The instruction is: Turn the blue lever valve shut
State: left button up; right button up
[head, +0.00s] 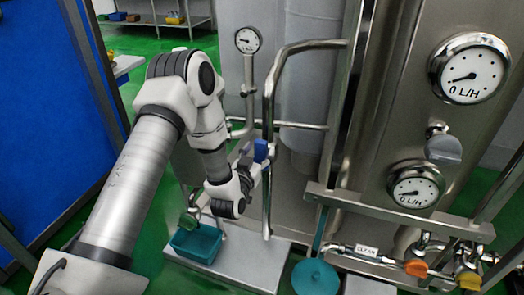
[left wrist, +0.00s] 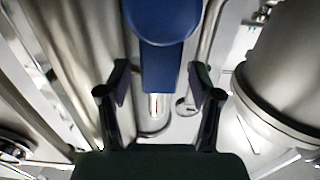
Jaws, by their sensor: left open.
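The blue lever (head: 261,150) of the valve sits on a steel pipe near the middle of the head view. In the left wrist view the blue lever (left wrist: 165,60) has a broad rounded end at the top and a narrower part reaching down between my fingers. My left gripper (head: 256,167) is at the lever, partly hidden by its own wrist. In the left wrist view its two fingers (left wrist: 160,92) are open, one on each side of the lever, with gaps showing. The valve body is mostly hidden. My right gripper is not in view.
A curved steel pipe (head: 268,110) stands close to my left gripper. A teal bin (head: 196,243) is below it on a steel plate. A steel panel with gauges (head: 469,68) and an orange-handled valve (head: 416,268) are to the right. A blue panel (head: 45,110) is at the left.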

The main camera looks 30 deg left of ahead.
pick_arm(q)
jog(key=shift+x, duration=0.95)
grip_shut()
